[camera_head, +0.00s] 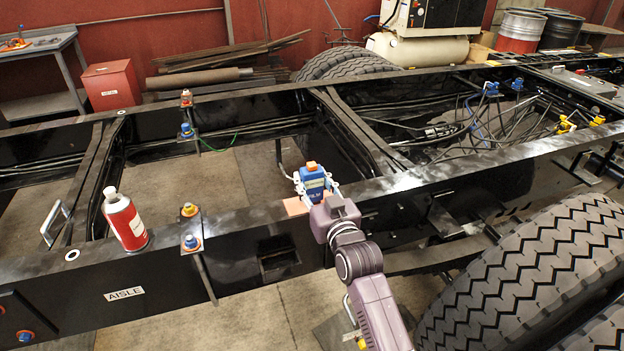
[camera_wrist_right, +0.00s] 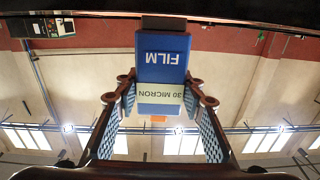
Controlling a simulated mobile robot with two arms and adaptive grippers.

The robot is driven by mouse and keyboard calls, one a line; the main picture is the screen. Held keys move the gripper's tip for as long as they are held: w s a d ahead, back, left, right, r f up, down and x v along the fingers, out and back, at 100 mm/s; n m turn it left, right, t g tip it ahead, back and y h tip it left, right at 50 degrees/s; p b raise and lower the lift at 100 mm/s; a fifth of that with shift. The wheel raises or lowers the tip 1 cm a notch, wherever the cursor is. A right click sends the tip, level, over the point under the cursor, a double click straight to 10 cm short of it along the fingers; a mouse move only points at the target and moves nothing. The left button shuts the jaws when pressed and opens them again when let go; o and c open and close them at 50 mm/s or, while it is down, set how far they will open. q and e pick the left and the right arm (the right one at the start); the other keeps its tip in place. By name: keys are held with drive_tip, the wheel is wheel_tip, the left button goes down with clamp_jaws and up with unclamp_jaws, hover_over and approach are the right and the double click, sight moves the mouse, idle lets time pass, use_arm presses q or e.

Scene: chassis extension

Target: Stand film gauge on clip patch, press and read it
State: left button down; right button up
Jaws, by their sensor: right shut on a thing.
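The film gauge (camera_head: 313,183) is a blue block with an orange top, upright at the near black frame rail. My right gripper (camera_head: 318,190) is shut on it, a finger on either side. In the right wrist view the gauge (camera_wrist_right: 162,62) appears upside down, with "FILM" and a pale "30 MICRON" label, between the two fingers of the gripper (camera_wrist_right: 163,98). A tan patch (camera_head: 294,206), likely the clip patch, shows on the rail just left of the gripper, partly hidden. I cannot tell whether the gauge's foot touches it. My left gripper is not in view.
A red and white spray can (camera_head: 125,220) stands on the near rail (camera_head: 240,222) at left. Bolted clamps (camera_head: 190,226) stick up between can and gripper. A large tyre (camera_head: 530,265) fills the lower right. Hoses and cables (camera_head: 480,125) lie between the rails.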

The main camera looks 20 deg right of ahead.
drive_tip(key=o, duration=1.3)
drive_tip(key=shift+r, duration=0.1)
drive_tip(key=shift+s, duration=0.4)
drive_tip(key=s+b, duration=0.1)
drive_tip(key=s, duration=1)
drive_tip(key=shift+s+d+b, duration=0.1)
drive_tip(key=shift+d+b, duration=0.1)
drive_tip(key=shift+b, duration=0.15)
